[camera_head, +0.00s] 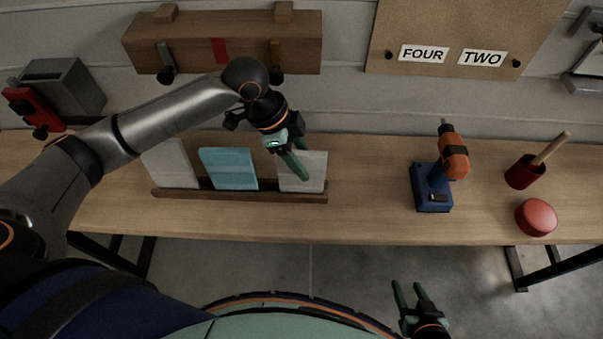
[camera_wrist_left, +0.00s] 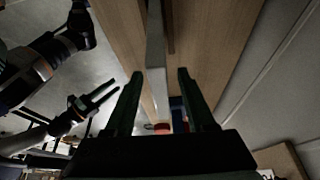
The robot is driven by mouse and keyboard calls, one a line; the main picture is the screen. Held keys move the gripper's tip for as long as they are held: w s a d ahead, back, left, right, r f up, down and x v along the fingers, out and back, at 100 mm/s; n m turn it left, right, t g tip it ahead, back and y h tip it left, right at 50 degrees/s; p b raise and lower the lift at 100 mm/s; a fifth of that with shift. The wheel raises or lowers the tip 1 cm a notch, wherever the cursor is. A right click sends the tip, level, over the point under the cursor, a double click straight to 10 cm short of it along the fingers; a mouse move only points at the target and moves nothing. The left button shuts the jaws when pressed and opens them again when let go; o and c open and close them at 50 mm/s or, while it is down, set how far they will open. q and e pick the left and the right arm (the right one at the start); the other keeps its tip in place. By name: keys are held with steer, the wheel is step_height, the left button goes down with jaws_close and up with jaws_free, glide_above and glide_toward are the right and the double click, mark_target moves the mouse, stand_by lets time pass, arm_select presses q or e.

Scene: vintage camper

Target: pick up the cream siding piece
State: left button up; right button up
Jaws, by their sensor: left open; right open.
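Three siding panels stand upright in a dark wooden rack (camera_head: 240,197) on the bench. The left panel (camera_head: 170,165) is off-white, the middle panel (camera_head: 230,168) light blue, and the right panel (camera_head: 315,170) pale off-white; which pale one is cream is hard to tell. My left gripper (camera_head: 304,165) is open at the right panel, one finger in front and the other partly hidden behind its top edge. In the left wrist view, a thin pale panel edge (camera_wrist_left: 155,60) runs between the open fingers. My right gripper (camera_head: 407,286) is open and empty, in front of the bench.
A blue-and-orange drill (camera_head: 433,185), a dark red cup with a wooden handle (camera_head: 523,172) and a red round tin (camera_head: 536,217) stand to the right on the bench (camera_head: 370,210). A wooden wall rack (camera_head: 200,45) hangs behind. Bench space right of the panel rack is clear.

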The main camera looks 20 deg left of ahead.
arm_select(q)
steer(key=shift+c, duration=0.2)
jaws_close()
stand_by(1.1)
